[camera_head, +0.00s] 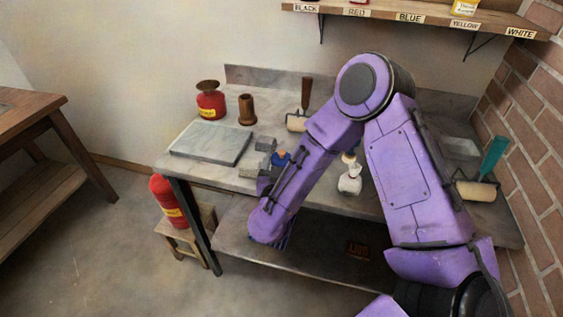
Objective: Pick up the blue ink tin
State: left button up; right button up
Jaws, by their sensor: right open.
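A small blue ink tin (281,158) with a brownish top stands on the grey bench (222,172), just left of my right forearm, which hides part of it. My right arm reaches over the bench, with its elbow high and its forearm slanting down to the left. My right gripper (262,158) is open and sits near the bench's front edge, close to the tin's left side. The wrist hides much of it, and I cannot tell whether it touches the tin. My left gripper is out of view.
A grey slab (210,142), red tin (210,100), brown cup (246,110) and brayer (297,122) lie on the bench. A white bottle (350,178) stands right of the forearm. A labelled shelf (440,17) hangs above. A red extinguisher (167,202) stands left.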

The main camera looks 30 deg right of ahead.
jog(key=shift+w+d+f, duration=0.15)
jog(key=shift+w+d, duration=0.1)
jog(key=shift+a, duration=0.1)
jog(key=c, duration=0.9)
jog(key=shift+c, duration=0.2)
